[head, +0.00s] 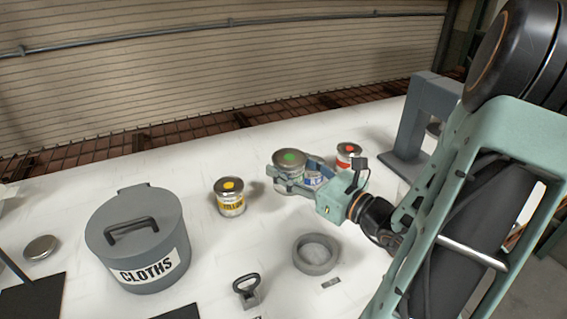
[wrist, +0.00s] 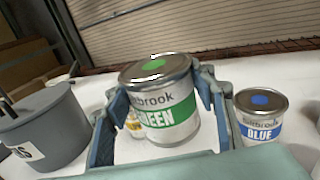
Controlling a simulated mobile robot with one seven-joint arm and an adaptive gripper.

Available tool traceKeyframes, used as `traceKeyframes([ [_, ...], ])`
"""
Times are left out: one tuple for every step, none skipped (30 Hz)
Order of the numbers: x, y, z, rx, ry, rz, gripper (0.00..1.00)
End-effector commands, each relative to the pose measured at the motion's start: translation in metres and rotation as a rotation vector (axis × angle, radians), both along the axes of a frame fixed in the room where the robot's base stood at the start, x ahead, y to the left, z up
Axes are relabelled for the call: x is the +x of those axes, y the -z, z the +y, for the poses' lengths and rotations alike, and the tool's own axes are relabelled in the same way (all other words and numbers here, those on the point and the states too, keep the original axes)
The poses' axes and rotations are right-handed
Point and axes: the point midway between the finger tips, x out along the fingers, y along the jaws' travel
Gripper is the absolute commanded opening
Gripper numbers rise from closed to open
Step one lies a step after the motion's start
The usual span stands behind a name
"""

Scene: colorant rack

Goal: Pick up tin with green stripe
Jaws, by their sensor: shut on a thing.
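The tin with the green stripe (wrist: 165,115) has a green dot on its metal lid and the word GREEN partly showing on its label. My gripper (wrist: 165,108) is shut on this tin, with a blue-grey finger on each side of it. The tin looks upright or slightly tilted in the wrist view. In the head view the green tin (head: 289,160) sits between the fingers of my gripper (head: 290,180). I cannot tell whether its base touches the white table.
A blue tin (wrist: 261,118) stands just right of the gripper, partly hidden in the head view. A red tin (head: 347,155) and a yellow tin (head: 230,197) stand nearby. A grey CLOTHS bin (head: 138,240) is at left; a grey ring (head: 316,254) lies in front.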

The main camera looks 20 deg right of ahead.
Motion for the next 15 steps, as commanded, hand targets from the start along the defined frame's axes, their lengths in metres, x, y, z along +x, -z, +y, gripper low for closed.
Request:
traceKeyframes([
  [-0.0047,-0.0033,-0.0011,-0.002,0.003,-0.001,0.19],
  [-0.0052,-0.0055,-0.0012,0.001,0.002,-0.001,0.19],
  [-0.0051,-0.0066,-0.0014,0.004,0.001,-0.001,0.19],
  [-0.0055,-0.0069,-0.0016,0.004,0.001,0.0,0.19],
  [-0.0058,-0.0073,-0.0018,0.004,0.001,-0.001,0.19],
  [-0.0065,-0.0078,-0.0021,0.004,0.001,-0.001,0.19],
  [-0.0069,-0.0081,-0.0024,0.004,0.001,-0.001,0.19],
  [-0.0073,-0.0084,-0.0027,0.004,0.001,-0.001,0.19],
  [-0.0081,-0.0088,-0.003,0.004,0.001,-0.001,0.19],
  [-0.0086,-0.0092,-0.0033,0.004,0.001,-0.001,0.19],
  [-0.0091,-0.0095,-0.0034,0.004,0.001,-0.001,0.19],
  [-0.0097,-0.01,-0.0037,0.004,0.002,-0.001,0.19],
  [-0.0102,-0.0103,-0.0039,0.004,0.002,-0.002,0.19],
  [-0.0108,-0.0105,-0.004,0.004,0.002,-0.002,0.19],
  [-0.0115,-0.011,-0.004,0.004,0.002,-0.002,0.19],
])
